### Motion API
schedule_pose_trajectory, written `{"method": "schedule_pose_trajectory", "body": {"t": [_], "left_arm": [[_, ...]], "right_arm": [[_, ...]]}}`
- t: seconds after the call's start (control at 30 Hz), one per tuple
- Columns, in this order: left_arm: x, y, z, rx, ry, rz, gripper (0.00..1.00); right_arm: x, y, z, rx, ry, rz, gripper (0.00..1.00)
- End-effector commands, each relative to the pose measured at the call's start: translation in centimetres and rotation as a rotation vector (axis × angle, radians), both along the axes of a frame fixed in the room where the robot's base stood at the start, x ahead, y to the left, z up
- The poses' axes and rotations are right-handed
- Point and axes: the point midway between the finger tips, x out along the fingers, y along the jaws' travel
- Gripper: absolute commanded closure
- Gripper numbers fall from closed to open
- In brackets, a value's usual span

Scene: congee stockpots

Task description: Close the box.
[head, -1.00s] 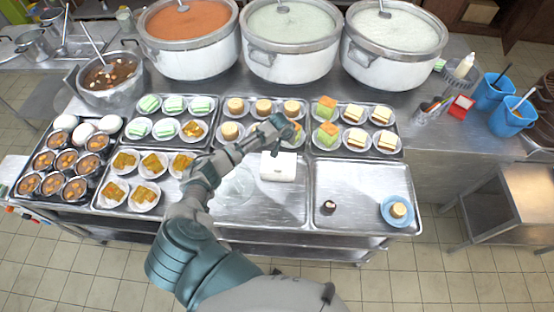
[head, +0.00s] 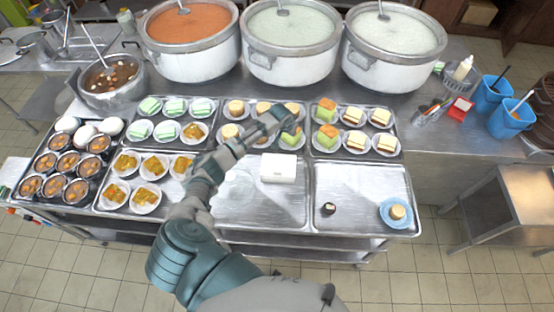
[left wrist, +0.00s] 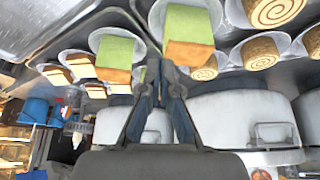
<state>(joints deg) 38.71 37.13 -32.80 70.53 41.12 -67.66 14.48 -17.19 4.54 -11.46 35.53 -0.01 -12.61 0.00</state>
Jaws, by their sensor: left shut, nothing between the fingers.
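A small white box (head: 279,168) sits on the bare metal tray in the middle of the table. Its top looks flat and its lid appears down, though it is small in the head view. My left gripper (head: 284,117) is beyond the box, above the plates of cakes, and apart from the box. In the left wrist view its two fingers (left wrist: 160,68) are together with nothing between them. The box does not show in the left wrist view. My right gripper is not in view.
Plates of green-and-orange cakes (head: 326,110) lie close to my left gripper. Large stockpots (head: 291,40) stand behind them. The right front tray (head: 360,190) holds a small dark item (head: 329,208) and a blue plate (head: 396,224) with a cake; much of it is bare.

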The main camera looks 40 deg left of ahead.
Motion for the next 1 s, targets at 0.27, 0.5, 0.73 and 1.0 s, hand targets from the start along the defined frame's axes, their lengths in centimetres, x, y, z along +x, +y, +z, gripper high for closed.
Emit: {"method": "schedule_pose_trajectory", "body": {"t": [0.27, 0.5, 0.73, 1.0], "left_arm": [[0.0, 0.1, 2.4, 0.001, -0.001, 0.0, 1.0], [0.0, 0.0, 4.0, 0.0, 0.0, 0.0, 1.0], [0.0, 0.0, 4.1, 0.001, 0.001, 0.0, 1.0], [0.0, 0.0, 4.1, 0.001, 0.001, 0.0, 1.0]], "right_arm": [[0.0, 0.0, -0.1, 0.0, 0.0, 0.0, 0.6], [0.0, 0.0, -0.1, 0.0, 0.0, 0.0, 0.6], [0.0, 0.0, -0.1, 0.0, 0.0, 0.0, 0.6], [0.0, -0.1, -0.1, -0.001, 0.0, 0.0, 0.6]]}}
